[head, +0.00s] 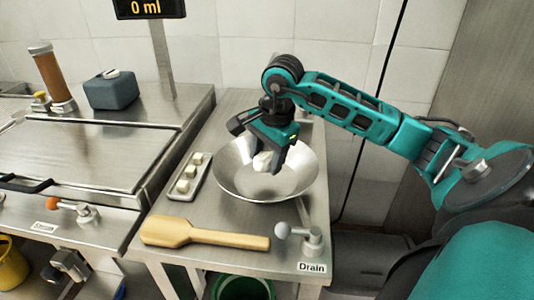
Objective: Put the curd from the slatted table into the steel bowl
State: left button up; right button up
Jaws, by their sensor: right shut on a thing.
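The steel bowl (293,186) is wide and shallow and stands on the steel table (225,118). My right gripper (268,160) points down over the bowl and is shut on a white lump of curd (262,162). The lump shows between the fingers, inside the bowl's outline; I cannot tell whether it touches the bowl. A narrow tray (179,196) left of the bowl holds several pale cubes. My left gripper is out of view.
A wooden paddle (190,233) lies along the table's front edge. A drain valve with a grey knob (297,235) stands at the front right. A closed steel vat (85,150) with a blue-grey box (112,92) is at left. A green bucket (242,286) sits below.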

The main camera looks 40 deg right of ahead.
aim_at(267, 155)
jog(key=o, duration=1.1)
jog(key=shift+o, duration=0.2)
notch_tip(267, 155, up, 7)
jog(key=p, duration=0.5)
jog(key=shift+r, duration=0.1)
